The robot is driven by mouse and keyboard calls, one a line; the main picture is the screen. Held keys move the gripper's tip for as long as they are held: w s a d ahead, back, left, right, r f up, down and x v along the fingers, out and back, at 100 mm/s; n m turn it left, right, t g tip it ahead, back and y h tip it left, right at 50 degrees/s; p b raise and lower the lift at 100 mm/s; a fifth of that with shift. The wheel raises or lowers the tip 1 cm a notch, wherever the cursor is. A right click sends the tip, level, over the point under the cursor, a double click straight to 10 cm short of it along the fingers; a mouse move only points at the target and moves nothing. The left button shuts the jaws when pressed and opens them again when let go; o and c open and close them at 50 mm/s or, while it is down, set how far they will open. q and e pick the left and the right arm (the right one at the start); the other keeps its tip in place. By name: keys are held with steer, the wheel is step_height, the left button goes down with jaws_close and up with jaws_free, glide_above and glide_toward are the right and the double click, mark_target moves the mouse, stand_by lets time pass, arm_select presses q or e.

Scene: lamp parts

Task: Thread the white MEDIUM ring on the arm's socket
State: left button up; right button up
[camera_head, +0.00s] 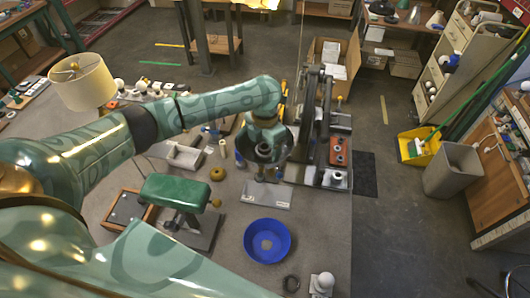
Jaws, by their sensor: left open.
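The black lamp arm (322,120) stands upright near the table's right edge. My left gripper (264,152) is by a dark round part (282,145), left of the lamp arm and above a grey plate (268,194). It is open; its fingers are small and partly hidden against the dark parts, and I see nothing clearly held. A small white round part (336,177) lies by the foot of the lamp arm, but I cannot tell whether it is the medium ring. The arm's socket cannot be made out clearly. My right gripper is not in view.
A blue bowl (267,241), a dark ring (291,284) and a white knob-like part (322,284) lie at the front. A green padded stand (175,192) is left of the bowl. A cream lampshade (83,82) stands at the back left.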

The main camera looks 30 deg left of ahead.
arm_select(q)
steer(key=shift+a+r, duration=0.1)
steer(key=shift+r, duration=0.35)
step_height(320, 180, up, 16)
steer(key=p, duration=0.1)
steer(key=shift+d+f, duration=0.2)
steer(key=shift+f, duration=0.05)
